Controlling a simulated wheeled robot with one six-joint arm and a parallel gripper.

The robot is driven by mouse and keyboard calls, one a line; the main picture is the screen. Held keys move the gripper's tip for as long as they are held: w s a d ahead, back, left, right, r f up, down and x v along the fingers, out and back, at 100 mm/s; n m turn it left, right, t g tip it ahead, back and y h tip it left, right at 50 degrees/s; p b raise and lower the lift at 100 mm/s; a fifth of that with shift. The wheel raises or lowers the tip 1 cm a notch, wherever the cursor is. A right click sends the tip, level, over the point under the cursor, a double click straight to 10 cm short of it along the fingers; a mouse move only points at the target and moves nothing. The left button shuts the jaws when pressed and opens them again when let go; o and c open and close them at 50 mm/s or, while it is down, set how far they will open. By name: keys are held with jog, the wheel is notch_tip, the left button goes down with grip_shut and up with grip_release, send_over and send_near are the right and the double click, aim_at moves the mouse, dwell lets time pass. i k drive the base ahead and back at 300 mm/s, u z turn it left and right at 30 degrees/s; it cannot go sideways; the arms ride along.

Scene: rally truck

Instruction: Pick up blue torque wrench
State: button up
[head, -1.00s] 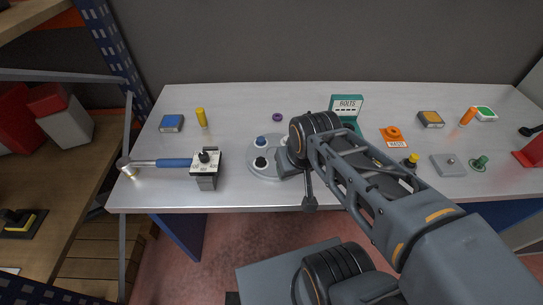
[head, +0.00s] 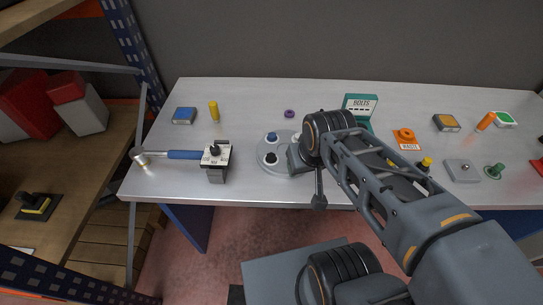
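The blue torque wrench (head: 184,155) lies at the left end of the metal workbench (head: 240,189), its blue handle running left to right. Its silver head (head: 140,156) is at the left, by the bench's left edge. The right end of the handle meets a white-topped block with a black knob (head: 217,152); I cannot tell whether it rests in or behind it. My arm reaches in from the lower right, and its end is near the middle of the bench, well right of the wrench.
A round grey plate with knobs (head: 262,149) lies between the block and my arm. A blue box (head: 184,116) and a yellow cylinder (head: 214,111) stand behind the wrench. A green bolts box (head: 360,104) and several small parts are farther right. Shelving stands at the left.

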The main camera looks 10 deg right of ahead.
aim_at(140, 155)
jog(key=k, duration=1.15)
jog(key=u, duration=1.2)
jog(key=i, duration=1.65)
jog(key=z, duration=0.7)
